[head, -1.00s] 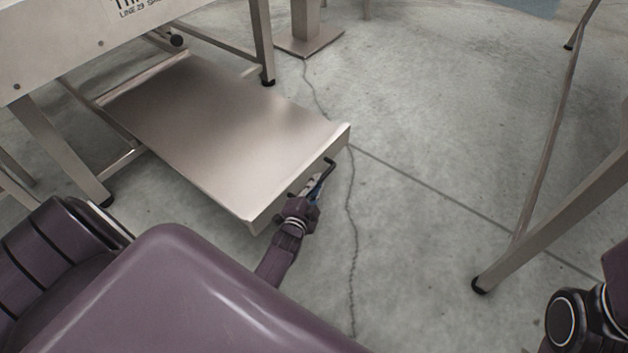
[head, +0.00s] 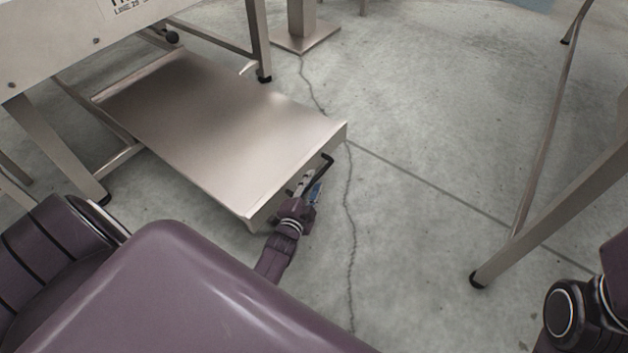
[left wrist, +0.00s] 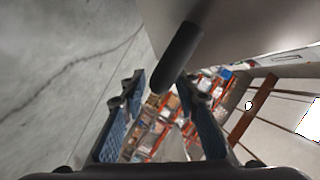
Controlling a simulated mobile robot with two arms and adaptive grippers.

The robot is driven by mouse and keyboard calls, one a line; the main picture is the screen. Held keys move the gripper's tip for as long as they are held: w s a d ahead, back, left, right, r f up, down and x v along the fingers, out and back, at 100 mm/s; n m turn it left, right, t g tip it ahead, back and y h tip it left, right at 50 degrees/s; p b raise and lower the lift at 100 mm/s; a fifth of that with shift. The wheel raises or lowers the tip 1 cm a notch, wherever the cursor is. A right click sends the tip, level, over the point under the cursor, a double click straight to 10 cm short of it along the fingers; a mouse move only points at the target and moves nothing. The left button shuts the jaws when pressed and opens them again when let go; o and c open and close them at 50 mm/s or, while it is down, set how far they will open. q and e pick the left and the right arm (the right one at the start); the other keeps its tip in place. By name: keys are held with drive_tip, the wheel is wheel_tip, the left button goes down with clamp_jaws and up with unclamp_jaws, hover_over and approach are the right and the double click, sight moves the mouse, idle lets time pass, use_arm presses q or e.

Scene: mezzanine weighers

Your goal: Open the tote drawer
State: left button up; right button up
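The tote drawer (head: 215,130) is a wide, flat-topped metal drawer that extends out from under the metal machine frame, low above the floor. Its dark bar handle (head: 322,168) stands out from the front face. My left gripper (head: 306,187) is just in front of that face, at the near end of the handle. In the left wrist view, its two blue-padded fingers are apart, and the dark handle bar (left wrist: 182,55) reaches down between and ahead of the fingertips. I cannot tell whether they touch. My right arm shows at the lower right, but its gripper is out of view.
The machine's legs (head: 60,150) stand left of the drawer. A metal stand's leg (head: 560,205) slopes down at the right. A post on a base plate (head: 305,40) stands behind. The concrete floor (head: 430,160) between the drawer and the right stand is clear.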

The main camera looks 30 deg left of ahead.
use_arm(q)
drive_tip(key=shift+v, duration=2.95)
drive_tip(key=shift+s, duration=0.1)
